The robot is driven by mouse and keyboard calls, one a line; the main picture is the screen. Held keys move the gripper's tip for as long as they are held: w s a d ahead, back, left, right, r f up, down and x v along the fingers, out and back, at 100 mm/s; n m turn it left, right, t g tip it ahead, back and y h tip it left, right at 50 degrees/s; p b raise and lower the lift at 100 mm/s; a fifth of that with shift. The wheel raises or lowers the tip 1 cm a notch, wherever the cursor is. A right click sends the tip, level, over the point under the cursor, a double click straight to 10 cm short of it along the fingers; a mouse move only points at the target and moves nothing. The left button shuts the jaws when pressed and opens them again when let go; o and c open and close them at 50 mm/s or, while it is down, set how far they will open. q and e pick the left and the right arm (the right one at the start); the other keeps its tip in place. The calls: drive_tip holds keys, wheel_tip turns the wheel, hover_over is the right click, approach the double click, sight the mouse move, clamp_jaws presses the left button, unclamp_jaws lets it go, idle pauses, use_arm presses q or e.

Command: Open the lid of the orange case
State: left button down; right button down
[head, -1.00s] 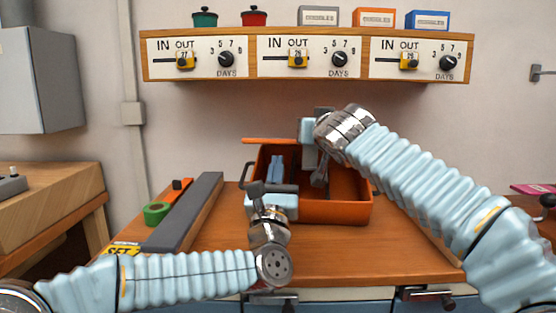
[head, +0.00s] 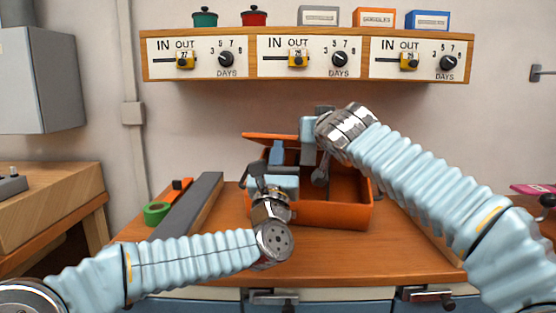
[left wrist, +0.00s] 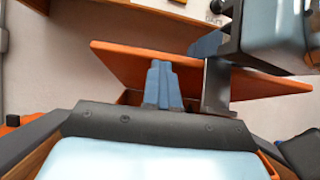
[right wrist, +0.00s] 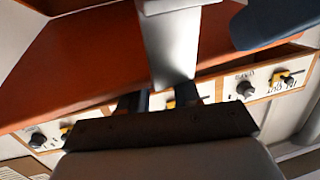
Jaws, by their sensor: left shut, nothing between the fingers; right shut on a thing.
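The orange case (head: 335,215) stands on the bench with its inside showing. Its orange lid (head: 262,137) is raised and tilted at the back left; it also shows in the left wrist view (left wrist: 140,65) and the right wrist view (right wrist: 80,70). My left gripper (head: 277,150) is shut and empty; its blue fingers (left wrist: 163,82) point up in front of the lid, and whether they touch it is unclear. My right gripper (head: 308,152) points down at the lid, shut on it as far as I can tell. The exact grip is partly hidden.
A long grey bar (head: 188,210) and a green tape roll (head: 157,213) lie left of the case. A wooden shelf with dials (head: 306,62) hangs on the wall above. The bench front (head: 350,260) is clear.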

drive_tip(key=c, duration=1.1)
unclamp_jaws()
drive_tip(key=shift+a+f, duration=0.2)
drive_tip(key=shift+f, duration=0.05)
drive_tip(key=shift+o, duration=1.3)
use_arm(q)
drive_tip(key=shift+s+r, duration=0.25)
drive_tip(key=shift+r, duration=0.2)
use_arm(e)
drive_tip(key=shift+a, duration=0.1)
drive_tip(key=shift+f, duration=0.1)
use_arm(q)
drive_tip(key=shift+d, duration=0.1)
